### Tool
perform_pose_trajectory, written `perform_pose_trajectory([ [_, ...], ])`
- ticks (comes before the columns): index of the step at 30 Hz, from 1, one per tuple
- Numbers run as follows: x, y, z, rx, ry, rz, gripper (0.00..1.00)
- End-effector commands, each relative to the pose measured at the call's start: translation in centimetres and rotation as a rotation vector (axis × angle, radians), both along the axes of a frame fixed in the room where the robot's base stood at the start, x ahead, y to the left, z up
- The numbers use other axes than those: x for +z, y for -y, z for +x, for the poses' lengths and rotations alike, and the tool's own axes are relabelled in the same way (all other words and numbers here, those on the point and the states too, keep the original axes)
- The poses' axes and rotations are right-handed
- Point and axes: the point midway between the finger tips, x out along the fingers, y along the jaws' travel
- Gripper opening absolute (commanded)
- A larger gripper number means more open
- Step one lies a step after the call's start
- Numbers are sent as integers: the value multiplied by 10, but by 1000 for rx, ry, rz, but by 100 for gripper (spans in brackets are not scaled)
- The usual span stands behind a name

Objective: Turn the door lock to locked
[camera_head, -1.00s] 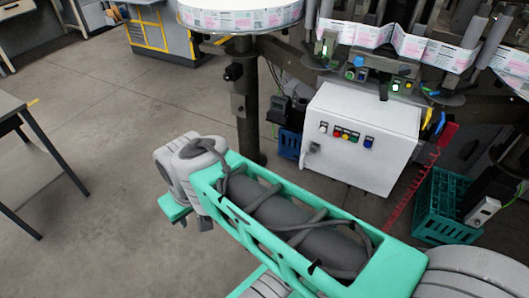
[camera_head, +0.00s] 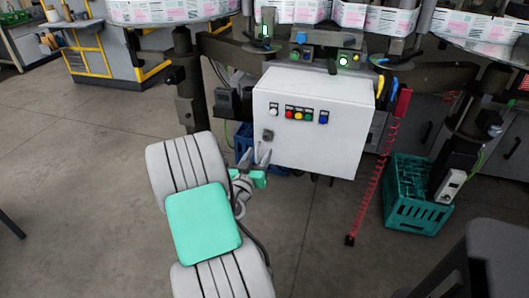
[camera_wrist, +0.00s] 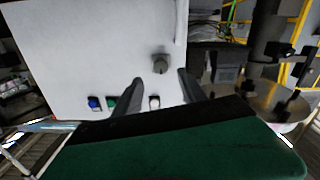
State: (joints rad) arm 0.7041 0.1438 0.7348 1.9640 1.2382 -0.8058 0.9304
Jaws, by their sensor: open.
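The door lock (camera_head: 268,135) is a small grey knob near the left edge of the white cabinet door (camera_head: 325,147). In the wrist view the same grey lock knob (camera_wrist: 160,63) stands out from the white door (camera_wrist: 60,50), ahead of my fingers. My gripper (camera_head: 262,155) is just below the lock in the head view, close to the door's left edge. In the wrist view my gripper (camera_wrist: 160,86) has its two dark fingers apart, with the knob beyond and between their tips, apart from them. The exact gap in depth is hard to tell.
Several coloured buttons (camera_head: 298,114) sit in a row on the cabinet above the lock. A blue crate (camera_head: 243,142) is behind my gripper. A red coiled cable (camera_head: 376,170) and a green crate (camera_head: 418,195) are right of the cabinet. The floor (camera_head: 90,150) at left is clear.

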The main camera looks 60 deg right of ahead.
Motion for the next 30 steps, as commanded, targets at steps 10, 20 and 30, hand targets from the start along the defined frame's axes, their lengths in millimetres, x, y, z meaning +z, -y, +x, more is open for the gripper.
perform_pose_trajectory([
  [10,5,59,9,0,2,-5,49],
  [20,3,75,13,4,2,-3,49],
  [30,3,75,13,4,2,-3,26],
])
